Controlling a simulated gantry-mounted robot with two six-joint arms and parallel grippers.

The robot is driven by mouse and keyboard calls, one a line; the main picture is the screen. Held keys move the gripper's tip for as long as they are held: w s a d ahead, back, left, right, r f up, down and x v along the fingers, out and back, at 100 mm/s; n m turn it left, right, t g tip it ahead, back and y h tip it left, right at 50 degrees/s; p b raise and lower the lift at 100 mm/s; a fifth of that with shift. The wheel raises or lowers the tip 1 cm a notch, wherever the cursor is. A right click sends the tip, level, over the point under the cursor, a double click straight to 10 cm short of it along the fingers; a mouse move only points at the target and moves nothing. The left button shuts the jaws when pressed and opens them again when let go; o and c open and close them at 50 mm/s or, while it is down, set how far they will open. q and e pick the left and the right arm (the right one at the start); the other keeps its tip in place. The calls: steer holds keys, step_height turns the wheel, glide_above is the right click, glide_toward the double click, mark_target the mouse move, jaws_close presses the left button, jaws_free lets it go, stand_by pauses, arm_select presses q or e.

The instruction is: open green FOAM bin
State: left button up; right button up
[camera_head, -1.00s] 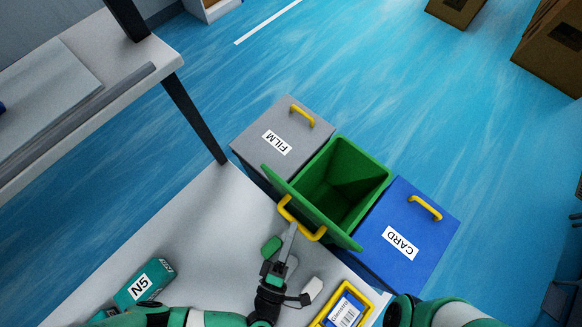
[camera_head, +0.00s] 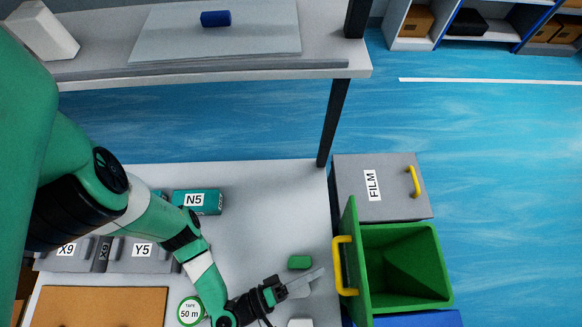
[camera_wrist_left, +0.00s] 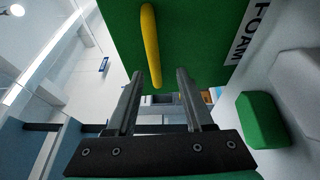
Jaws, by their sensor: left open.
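The green FOAM bin (camera_head: 405,285) stands open beside the table, its empty inside showing in the head view. Its green lid (camera_head: 352,292) is swung up and stands on edge along the table side. The yellow lid handle (camera_head: 343,265) faces the table. In the left wrist view the handle (camera_wrist_left: 151,45) and part of the FOAM label (camera_wrist_left: 246,38) show on the lid (camera_wrist_left: 200,30). My left gripper (camera_head: 318,273) is open and empty, just left of the handle and apart from it; its fingers (camera_wrist_left: 158,78) also show in the wrist view. My right gripper is out of view.
The grey FILM bin (camera_head: 380,200) stands behind the green bin, and a blue bin (camera_head: 420,319) in front. On the table (camera_head: 270,200) are a green block (camera_head: 300,262), a teal N5 box (camera_head: 205,203) and a tape roll (camera_head: 190,311). Blue floor is clear to the right.

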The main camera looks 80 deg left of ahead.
arm_select(q)
steer(key=s+d, duration=0.1)
steer(key=s, duration=0.7)
steer(key=shift+d+f, duration=0.15)
steer(key=shift+f, duration=0.15)
